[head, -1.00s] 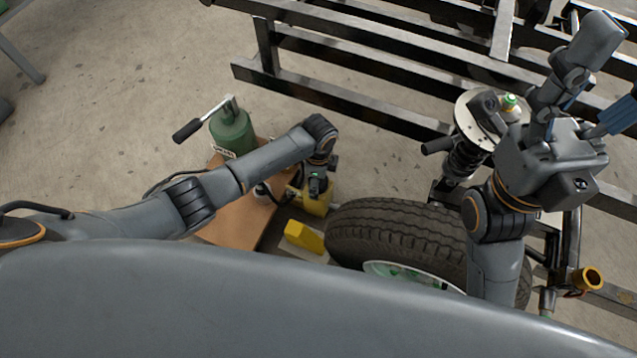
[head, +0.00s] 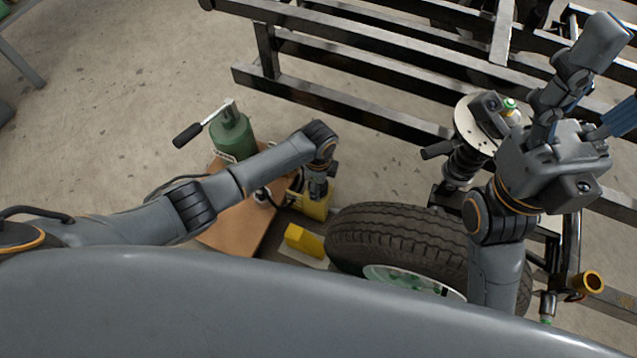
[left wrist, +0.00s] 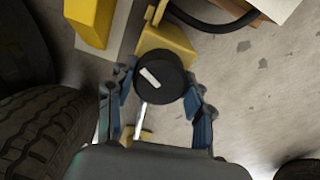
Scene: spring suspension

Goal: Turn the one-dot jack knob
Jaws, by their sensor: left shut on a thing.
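A round black knob (left wrist: 159,79) with a short white bar on its face sits between the blue-padded fingers of my left gripper (left wrist: 160,105) in the left wrist view. The fingers are shut on its sides. No dot can be made out on it. Behind it is a yellow jack part (left wrist: 168,45). In the head view my left gripper (head: 316,192) points down at the yellow jack (head: 319,209), and my wrist hides the knob. My right gripper (head: 606,78) is raised at the upper right, fingers apart and empty.
A tire (head: 400,235) lies right of the jack, with a yellow block (head: 304,240) in front. A spring strut (head: 465,160) and black frame rails (head: 340,95) are at the right and back.

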